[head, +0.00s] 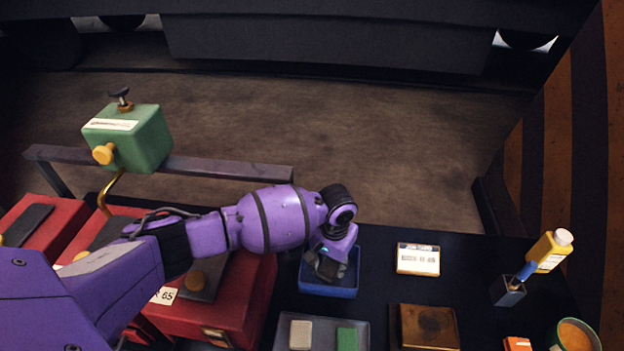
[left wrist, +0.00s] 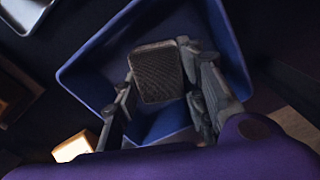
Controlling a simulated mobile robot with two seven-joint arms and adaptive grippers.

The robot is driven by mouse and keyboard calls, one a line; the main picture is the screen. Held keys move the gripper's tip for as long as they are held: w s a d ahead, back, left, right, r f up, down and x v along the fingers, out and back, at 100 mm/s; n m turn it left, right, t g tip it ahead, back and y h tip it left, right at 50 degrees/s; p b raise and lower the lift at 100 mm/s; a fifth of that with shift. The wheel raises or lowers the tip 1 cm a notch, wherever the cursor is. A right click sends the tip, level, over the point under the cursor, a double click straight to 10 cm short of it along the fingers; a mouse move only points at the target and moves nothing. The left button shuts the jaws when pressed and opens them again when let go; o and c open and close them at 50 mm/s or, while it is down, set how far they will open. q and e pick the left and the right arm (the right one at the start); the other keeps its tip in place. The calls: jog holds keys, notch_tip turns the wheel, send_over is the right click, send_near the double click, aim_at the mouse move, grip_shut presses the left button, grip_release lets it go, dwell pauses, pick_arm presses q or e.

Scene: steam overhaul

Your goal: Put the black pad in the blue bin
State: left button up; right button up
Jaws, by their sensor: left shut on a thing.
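The blue bin (head: 328,291) stands on the dark bench, right of the red boxes. My left gripper (head: 328,268) points down over it. In the left wrist view the blue bin (left wrist: 84,75) opens around my left gripper (left wrist: 160,90). The black pad (left wrist: 156,72), dark with a textured face, shows between the fingers, which are shut on it. The pad is over or inside the bin opening; I cannot tell whether it touches the bin floor. In the head view the gripper mostly hides the pad. My right gripper is not in view.
A grey tray (head: 322,320) with a beige and a green block lies in front of the bin. A labelled box (head: 418,259), a brown box (head: 428,327) and a yellow bottle (head: 550,250) stand to the right. Red boxes (head: 240,305) and a green box on a rail (head: 130,138) are left.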

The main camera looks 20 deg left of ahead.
aim_at(332, 263)
pick_arm(q)
jog(key=shift+w+r, duration=0.15)
jog(key=shift+r, duration=0.1)
jog(key=shift+f, duration=0.15)
jog(key=o, duration=0.9)
jog(key=shift+o, duration=0.2)
notch_tip(332, 263, up, 12)
jog(key=p, duration=0.1)
jog(key=shift+p, duration=0.35)
